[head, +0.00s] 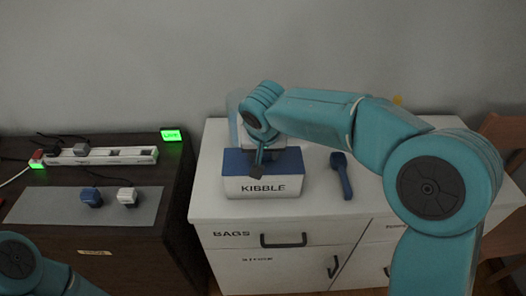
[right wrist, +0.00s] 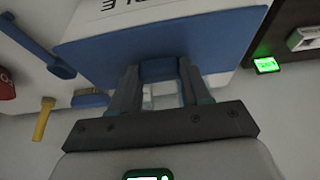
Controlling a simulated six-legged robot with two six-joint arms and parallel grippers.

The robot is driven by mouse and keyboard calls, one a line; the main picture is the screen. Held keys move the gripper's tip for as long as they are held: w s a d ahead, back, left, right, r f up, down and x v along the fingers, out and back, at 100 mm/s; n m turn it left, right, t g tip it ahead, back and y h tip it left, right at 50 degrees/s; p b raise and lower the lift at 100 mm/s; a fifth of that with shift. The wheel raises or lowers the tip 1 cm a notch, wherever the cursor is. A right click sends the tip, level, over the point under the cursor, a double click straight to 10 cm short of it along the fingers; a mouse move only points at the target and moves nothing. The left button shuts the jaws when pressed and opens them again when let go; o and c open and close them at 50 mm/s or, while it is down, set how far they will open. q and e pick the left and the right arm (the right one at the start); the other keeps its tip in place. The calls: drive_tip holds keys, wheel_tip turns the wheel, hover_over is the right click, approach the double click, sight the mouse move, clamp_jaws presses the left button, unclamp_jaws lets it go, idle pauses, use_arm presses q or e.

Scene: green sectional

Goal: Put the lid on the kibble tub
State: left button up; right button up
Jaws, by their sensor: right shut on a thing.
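The white kibble tub (head: 263,188) stands on the white cabinet top, its KIBBLE label facing front. The blue lid (head: 236,162) lies over its top, roughly lined up with it. In the right wrist view the lid (right wrist: 110,52) fills the upper middle, with part of the tub (right wrist: 135,8) beyond it. My right gripper (right wrist: 158,85) is shut on the lid's blue handle (right wrist: 158,69). In the head view my right gripper (head: 262,160) is partly hidden by its own arm. I cannot tell whether the lid is fully seated. My left gripper is out of view.
A blue scoop (head: 342,174) lies right of the tub. A yellow-handled brush (right wrist: 45,118) shows in the wrist view. On the dark cabinet at left are a power strip (head: 100,156), a grey mat (head: 60,207) with two plugs, and a green-lit display (head: 172,135).

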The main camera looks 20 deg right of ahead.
idle(0.4)
drive_tip(key=o, duration=1.6)
drive_tip(key=shift+f, duration=0.1)
drive_tip(key=shift+c, duration=0.2)
drive_tip(key=shift+r+p, duration=2.6)
drive_tip(key=shift+r, duration=1)
clamp_jaws()
drive_tip(key=shift+f+b, duration=0.3)
